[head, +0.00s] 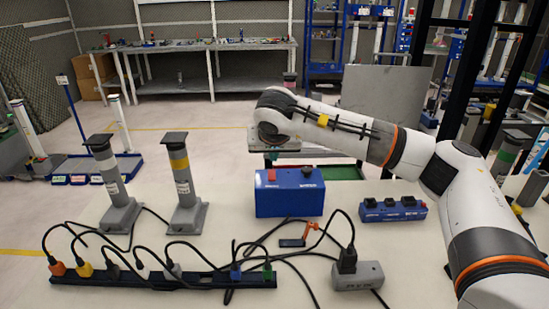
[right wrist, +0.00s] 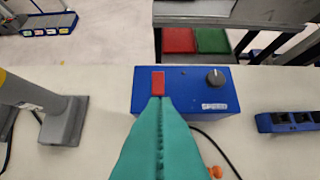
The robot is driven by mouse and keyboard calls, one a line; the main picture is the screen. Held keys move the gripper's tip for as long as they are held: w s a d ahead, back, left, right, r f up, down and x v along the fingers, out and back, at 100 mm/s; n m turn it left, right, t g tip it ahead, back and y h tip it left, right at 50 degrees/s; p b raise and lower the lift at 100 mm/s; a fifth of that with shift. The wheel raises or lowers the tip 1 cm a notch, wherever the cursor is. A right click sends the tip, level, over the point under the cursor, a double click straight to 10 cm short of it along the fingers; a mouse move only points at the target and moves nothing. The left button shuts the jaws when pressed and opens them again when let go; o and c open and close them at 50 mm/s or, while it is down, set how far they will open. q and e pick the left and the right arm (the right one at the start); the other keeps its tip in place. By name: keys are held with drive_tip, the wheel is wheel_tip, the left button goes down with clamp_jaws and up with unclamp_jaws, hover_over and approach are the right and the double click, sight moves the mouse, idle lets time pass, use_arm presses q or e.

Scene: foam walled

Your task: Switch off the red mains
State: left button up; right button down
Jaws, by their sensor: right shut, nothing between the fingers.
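A blue box (head: 290,198) stands on the pale table in the middle of the head view. On its top are a red switch (head: 271,175) and a dark round knob (head: 307,172). In the right wrist view the red switch (right wrist: 158,80) is at the left of the box top and the knob (right wrist: 215,77) at the right. My right gripper (right wrist: 159,99) has its teal fingers together and empty, with the tips at the near edge of the red switch in the picture. I cannot tell whether they touch it. My left gripper is not in view.
A black power strip (head: 215,279) with several coloured plugs lies in front, with black cables across the table. A grey socket box (head: 368,276) and a blue socket block (head: 392,212) are to the right. Two grey posts (head: 184,180) stand at the left.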

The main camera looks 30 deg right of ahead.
drive_tip(key=shift+s+a+r, duration=0.3)
drive_tip(key=shift+s+r, duration=0.25)
drive_tip(key=shift+s, duration=0.1)
drive_tip(key=shift+s+a+r, duration=0.3)
drive_tip(key=shift+s+r, duration=0.2)
drive_tip(key=shift+s, duration=0.1)
drive_tip(key=shift+f, duration=0.1)
